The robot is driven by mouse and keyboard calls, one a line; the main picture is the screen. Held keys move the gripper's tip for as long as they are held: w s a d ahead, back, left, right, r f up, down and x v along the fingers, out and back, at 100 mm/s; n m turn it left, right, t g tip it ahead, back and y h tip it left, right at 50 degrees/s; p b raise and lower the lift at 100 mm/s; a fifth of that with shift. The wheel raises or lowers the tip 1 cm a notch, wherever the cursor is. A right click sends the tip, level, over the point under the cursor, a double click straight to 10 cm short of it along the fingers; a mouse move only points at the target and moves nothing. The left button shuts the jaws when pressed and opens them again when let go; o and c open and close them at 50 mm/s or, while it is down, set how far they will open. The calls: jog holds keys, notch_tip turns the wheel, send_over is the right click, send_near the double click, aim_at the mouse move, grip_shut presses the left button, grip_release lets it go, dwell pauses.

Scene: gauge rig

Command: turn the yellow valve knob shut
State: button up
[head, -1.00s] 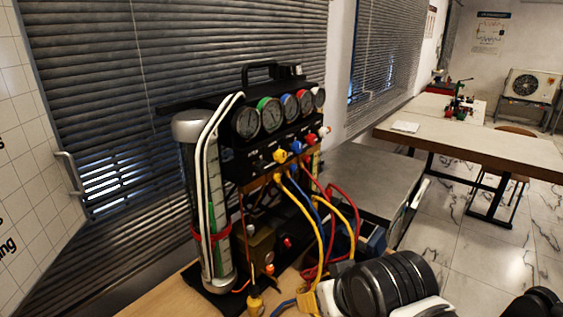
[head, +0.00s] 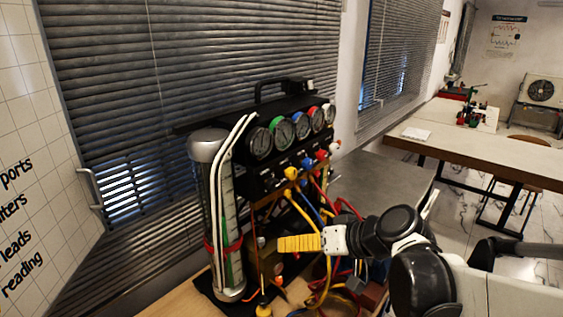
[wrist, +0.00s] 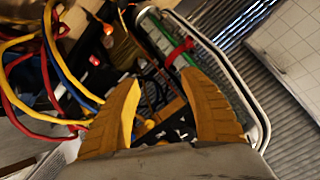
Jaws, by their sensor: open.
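The yellow valve knob (head: 291,173) is at the left end of a row of coloured knobs on the front of the black gauge rig (head: 262,182). My gripper (head: 280,243) is in front of the rig, below the yellow knob and apart from it, with its yellow fingers pointing left. In the wrist view my gripper (wrist: 160,79) has its two fingers spread with nothing held between them. Small yellow parts show low between the fingers there, but I cannot tell whether one is the knob.
Blue (head: 308,163) and red (head: 321,155) knobs sit right of the yellow one. Yellow, red and blue hoses hang below, close to my gripper. A clear cylinder (head: 214,215) stands left of the rig. Window blinds (head: 180,65) are behind.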

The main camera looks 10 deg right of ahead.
jog(key=w+d+r+t+y+p, duration=0.2)
jog(key=w+d+r+t, duration=0.15)
jog(key=w+r, duration=0.2)
jog(key=n+t+y+p, duration=0.1)
jog(key=t+y, duration=0.1)
send_near(294, 174)
jog(key=b+x, duration=0.1)
jog(key=x, duration=0.9)
jog(key=shift+w+a, duration=0.1)
jog(key=shift+w, duration=0.3)
grip_shut()
